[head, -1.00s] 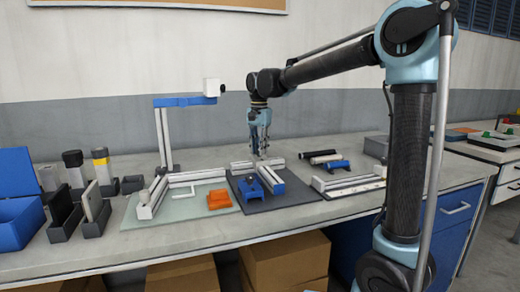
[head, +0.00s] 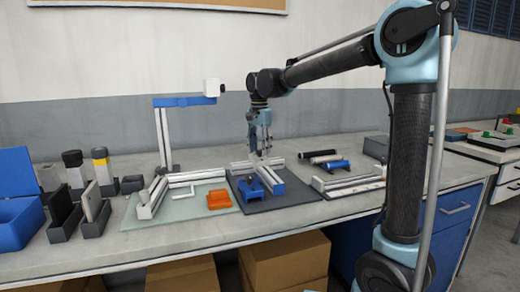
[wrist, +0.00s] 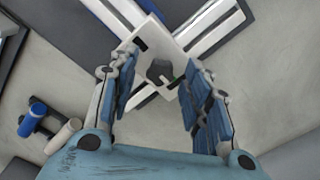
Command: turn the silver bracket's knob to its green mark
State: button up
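The silver bracket (wrist: 150,35) is in the middle of the wrist view, with a dark round knob (wrist: 158,70) on its face. A small green patch shows at the knob's edge, and a short white line lies just below right of it. I cannot tell clearly whether they line up. My gripper (wrist: 161,78) is open, with its blue-padded fingers on either side of the knob and apart from it. In the head view my gripper (head: 260,155) points down over the silver bracket (head: 240,164) on the dark mat; the knob is hidden there.
A blue block (head: 249,185) sits on the dark mat (head: 290,201). Black, white and blue cylinders (head: 318,153) lie behind right. An orange piece (head: 219,199) is on the pale mat to the left. A silver stand with a blue arm (head: 185,101) rises behind left.

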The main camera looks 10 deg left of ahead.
jog(key=shift+r, duration=0.1)
notch_tip(320, 180, up, 12)
dwell(0.6)
jog(key=shift+f, duration=0.2)
